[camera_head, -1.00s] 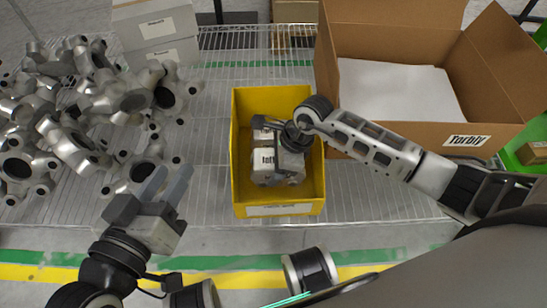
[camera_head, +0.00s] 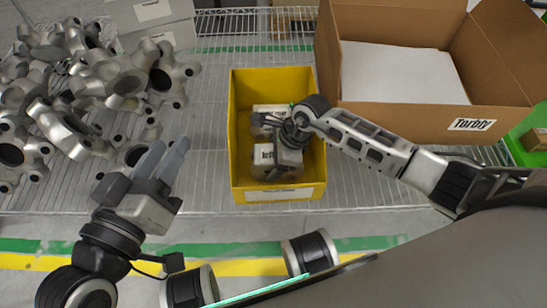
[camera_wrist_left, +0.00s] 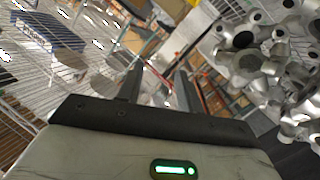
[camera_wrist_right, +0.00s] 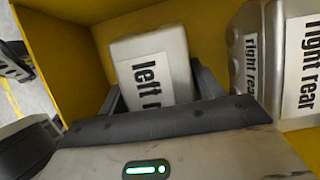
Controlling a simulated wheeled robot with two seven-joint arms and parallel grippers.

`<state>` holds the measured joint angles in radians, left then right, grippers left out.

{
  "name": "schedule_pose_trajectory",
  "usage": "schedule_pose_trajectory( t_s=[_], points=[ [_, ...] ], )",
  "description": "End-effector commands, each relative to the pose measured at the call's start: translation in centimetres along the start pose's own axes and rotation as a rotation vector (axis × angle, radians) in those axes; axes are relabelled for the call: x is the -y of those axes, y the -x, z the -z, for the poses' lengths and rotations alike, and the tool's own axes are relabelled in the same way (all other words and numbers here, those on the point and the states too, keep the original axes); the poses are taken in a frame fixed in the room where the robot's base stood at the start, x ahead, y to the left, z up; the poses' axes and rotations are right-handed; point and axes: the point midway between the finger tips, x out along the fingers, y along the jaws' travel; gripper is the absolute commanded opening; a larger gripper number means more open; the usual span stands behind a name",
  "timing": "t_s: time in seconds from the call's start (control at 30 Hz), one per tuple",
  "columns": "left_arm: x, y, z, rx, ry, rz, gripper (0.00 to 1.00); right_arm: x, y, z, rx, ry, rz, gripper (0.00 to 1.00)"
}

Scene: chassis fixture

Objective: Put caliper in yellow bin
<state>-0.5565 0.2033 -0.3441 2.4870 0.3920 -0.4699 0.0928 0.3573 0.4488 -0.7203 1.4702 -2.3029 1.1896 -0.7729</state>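The yellow bin (camera_head: 240,185) stands on the wire rack in the head view and holds grey, white-labelled calipers. In the right wrist view, one caliper with a label beginning "left r" (camera_wrist_right: 150,70) sits between my right gripper's fingers (camera_wrist_right: 160,90). Both fingers lie close along its sides; whether they press on it is not clear. A second caliper labelled "right rear" (camera_wrist_right: 258,60) is beside it to the right. In the head view, my right gripper (camera_head: 285,150) is down inside the bin, partly covering the contents. My left gripper (camera_head: 163,160) is open and empty, left of the bin.
Several grey metal castings (camera_head: 85,95) are heaped on the left of the rack. An open cardboard box (camera_head: 400,120) with white sheets inside stands right of the bin. Grey boxes (camera_head: 155,20) are at the back. Bare rack lies around the bin's left side.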

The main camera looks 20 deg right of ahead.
Motion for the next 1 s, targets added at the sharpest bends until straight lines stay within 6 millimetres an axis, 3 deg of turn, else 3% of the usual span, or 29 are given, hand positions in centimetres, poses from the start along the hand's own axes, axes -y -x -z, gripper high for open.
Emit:
schedule_pose_trajectory(
  t_s=[0.43,0.57,0.7,1.0],
  points=[
    [-0.2,0.1,0.7,-0.003,-0.019,0.006,0.36,0.0,1.0,-0.1,-0.001,0.000,0.001,0.80],
    [-0.3,0.1,1.2,0.007,-0.049,0.023,0.36,0.1,3.3,-0.2,-0.002,0.001,0.002,0.80],
    [0.6,0.5,-0.4,0.078,-0.098,0.066,0.36,0.1,6.5,-0.2,-0.002,0.002,0.002,0.80],
    [1.2,0.8,-0.7,0.123,-0.172,0.106,0.36,0.1,11.5,-0.1,-0.002,0.000,0.001,0.80]
  ],
)
